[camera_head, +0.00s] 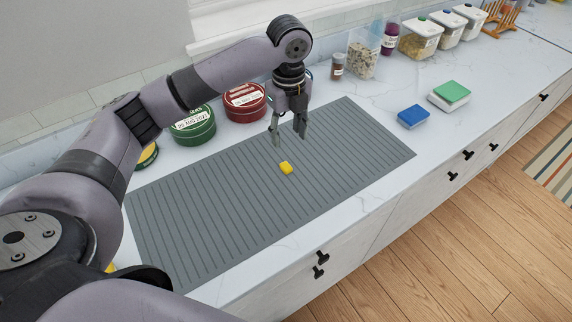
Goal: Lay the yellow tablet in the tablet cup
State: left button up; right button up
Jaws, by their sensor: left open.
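The small yellow tablet (286,168) lies on the grey ribbed mat, near its middle. My left gripper (289,141) hangs fingers down above the mat, a little behind the tablet in the picture. Its two fingers are apart with nothing between them, and it does not touch the tablet. I cannot make out a tablet cup; my left arm covers part of the counter at the left. My right gripper is not in view.
The grey mat (355,150) is otherwise clear. Behind it stand a green tin (193,128), a red tin (245,106), a small brown jar (338,66) and several clear containers.

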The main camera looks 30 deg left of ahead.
pick_arm(q)
jog(key=p, duration=0.1)
send_over(287, 167)
notch_tip(287, 167, down, 6)
jog(key=shift+w+f, duration=0.1)
jog(key=shift+f, duration=0.15)
notch_tip(287, 167, down, 5)
jog(key=shift+a+r+p, duration=0.1)
jog(key=shift+p, duration=1.1)
jog(key=shift+f, duration=0.3)
jog(key=shift+c, duration=0.4)
jog(key=c, duration=0.9)
jog(key=shift+r, duration=0.15)
